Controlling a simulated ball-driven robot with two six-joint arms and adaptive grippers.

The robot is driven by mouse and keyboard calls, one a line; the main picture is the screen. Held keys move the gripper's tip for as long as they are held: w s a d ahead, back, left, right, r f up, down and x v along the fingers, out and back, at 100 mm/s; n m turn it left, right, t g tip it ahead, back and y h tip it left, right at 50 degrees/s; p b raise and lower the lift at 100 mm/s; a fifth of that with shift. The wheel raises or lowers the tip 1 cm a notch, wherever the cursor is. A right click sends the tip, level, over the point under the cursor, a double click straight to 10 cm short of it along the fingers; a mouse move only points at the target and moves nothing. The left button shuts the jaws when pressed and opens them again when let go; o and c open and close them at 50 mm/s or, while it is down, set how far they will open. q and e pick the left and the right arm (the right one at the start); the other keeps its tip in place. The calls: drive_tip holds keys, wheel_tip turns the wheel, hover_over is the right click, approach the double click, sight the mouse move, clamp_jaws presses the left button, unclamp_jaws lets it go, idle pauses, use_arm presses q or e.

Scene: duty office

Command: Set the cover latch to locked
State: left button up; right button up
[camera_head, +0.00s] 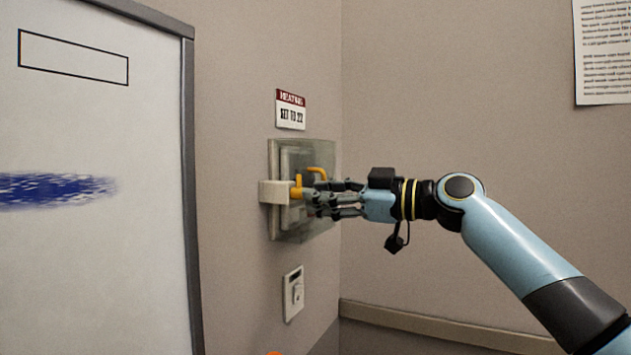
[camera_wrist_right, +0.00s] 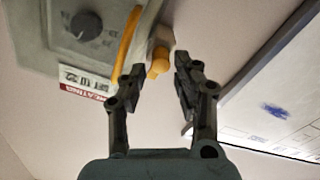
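A wall box with a clear cover (camera_head: 305,225) is mounted near the corner. At its left edge is a pale latch block (camera_head: 272,192) with a yellow latch knob (camera_head: 297,190). The knob also shows in the right wrist view (camera_wrist_right: 159,64). A yellow handle (camera_head: 319,172) sits on the cover; it shows as a bar in the wrist view (camera_wrist_right: 127,42). My right gripper (camera_head: 312,197) is at the knob. In the wrist view its fingers (camera_wrist_right: 160,72) are apart, with the knob between or just beyond their tips; contact is unclear. My left gripper is not in view.
A dark dial (camera_wrist_right: 86,25) shows behind the cover. A heating sign (camera_head: 290,110) hangs above the box and a switch plate (camera_head: 293,293) below. A framed whiteboard (camera_head: 100,250) stands at left, and a printed sheet (camera_head: 603,50) hangs at upper right.

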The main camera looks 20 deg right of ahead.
drive_tip(key=shift+x, duration=0.8)
clamp_jaws()
